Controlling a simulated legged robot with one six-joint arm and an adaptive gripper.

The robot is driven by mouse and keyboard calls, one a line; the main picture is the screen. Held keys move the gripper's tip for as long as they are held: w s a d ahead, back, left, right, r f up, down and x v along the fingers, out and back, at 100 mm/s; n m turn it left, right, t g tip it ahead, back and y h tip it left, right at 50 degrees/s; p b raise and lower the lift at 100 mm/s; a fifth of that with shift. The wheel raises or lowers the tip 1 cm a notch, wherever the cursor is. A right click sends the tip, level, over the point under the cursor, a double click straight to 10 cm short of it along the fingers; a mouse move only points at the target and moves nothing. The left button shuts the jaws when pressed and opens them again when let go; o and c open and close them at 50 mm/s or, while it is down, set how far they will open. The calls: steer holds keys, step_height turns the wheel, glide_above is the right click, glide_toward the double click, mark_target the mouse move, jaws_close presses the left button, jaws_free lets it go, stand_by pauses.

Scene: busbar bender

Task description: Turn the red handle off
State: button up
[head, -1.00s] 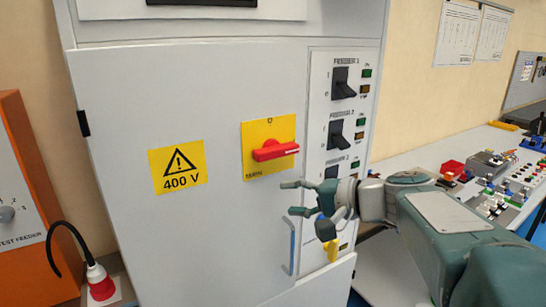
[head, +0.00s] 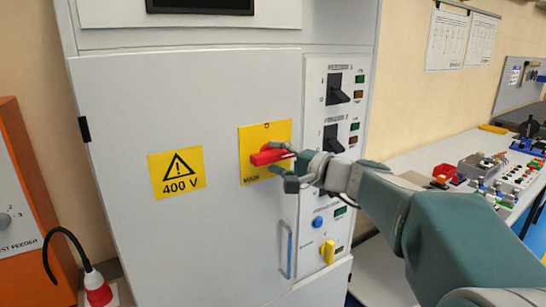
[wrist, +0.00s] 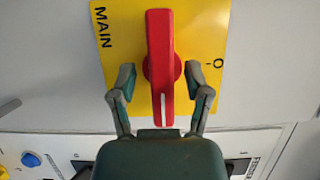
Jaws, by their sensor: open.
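The red handle (head: 270,157) sits on a yellow plate (head: 279,133) marked MAIN on the cabinet door. In the head view it lies roughly level, its white-marked end toward my gripper. In the wrist view the red handle (wrist: 160,60) runs up and down the picture, with the "O" mark on the plate to its right. My gripper (head: 286,170) is at the handle's right end. In the wrist view my gripper (wrist: 160,88) is open, one finger on each side of the handle's marked end, with visible gaps. The head view hides part of the marked end behind the fingers.
Black feeder switches (head: 338,97), a blue button (head: 317,222) and a yellow knob (head: 327,251) are on the right panel. A cluttered bench (head: 386,195) stands right.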

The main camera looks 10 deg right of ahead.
steer(key=shift+w+a, duration=0.3)
steer(key=shift+a, duration=0.05)
steer(key=shift+d, duration=0.1)
jaws_close()
